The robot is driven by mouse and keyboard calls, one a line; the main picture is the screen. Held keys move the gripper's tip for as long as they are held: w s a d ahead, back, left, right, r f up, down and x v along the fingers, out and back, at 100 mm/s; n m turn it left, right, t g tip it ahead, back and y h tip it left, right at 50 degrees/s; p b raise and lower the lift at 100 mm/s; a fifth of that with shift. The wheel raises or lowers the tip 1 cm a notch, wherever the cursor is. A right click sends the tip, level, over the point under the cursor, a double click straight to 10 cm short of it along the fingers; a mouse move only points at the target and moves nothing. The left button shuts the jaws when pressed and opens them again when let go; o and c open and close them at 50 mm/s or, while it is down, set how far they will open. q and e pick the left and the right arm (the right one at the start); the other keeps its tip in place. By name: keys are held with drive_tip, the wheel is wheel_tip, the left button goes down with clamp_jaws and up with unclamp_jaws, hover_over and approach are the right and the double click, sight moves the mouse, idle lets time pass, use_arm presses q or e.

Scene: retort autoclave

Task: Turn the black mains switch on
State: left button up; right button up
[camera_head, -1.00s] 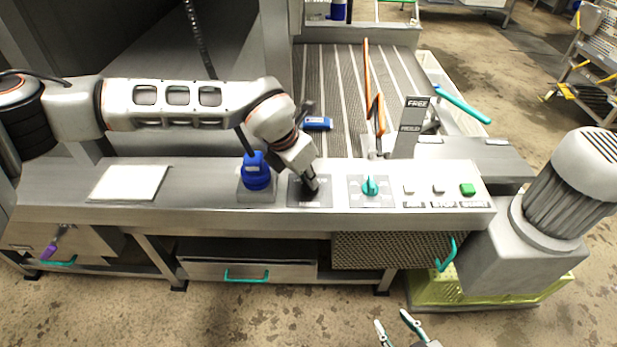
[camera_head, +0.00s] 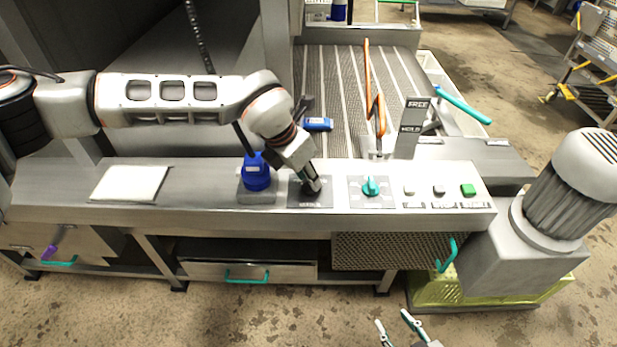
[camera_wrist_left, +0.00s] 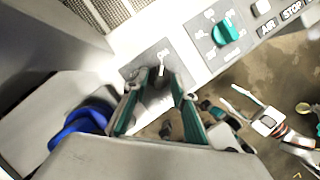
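The mains switch plate (camera_head: 326,200) is a dark grey square on the steel console, between a blue plug and a teal knob. My left gripper (camera_head: 314,187) reaches down over it and hides the switch itself in the head view. In the left wrist view the plate (camera_wrist_left: 139,66) lies just beyond my left fingertips (camera_wrist_left: 162,80). The fingers are apart, with a small pale piece showing between them. I cannot tell whether they touch the switch, nor its position. My right gripper (camera_head: 396,326) is open and empty, low in front of the console.
The blue plug (camera_head: 256,172) stands close left of the plate. The teal rotary knob (camera_head: 370,187) and a row of buttons with a green one (camera_head: 467,190) are to the right. A white sheet (camera_head: 130,184) lies at left. A grey motor (camera_head: 570,185) stands at the right end.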

use_arm(q)
drive_tip(key=v, duration=1)
drive_tip(key=shift+r, duration=0.35)
drive_tip(key=shift+s, duration=0.1)
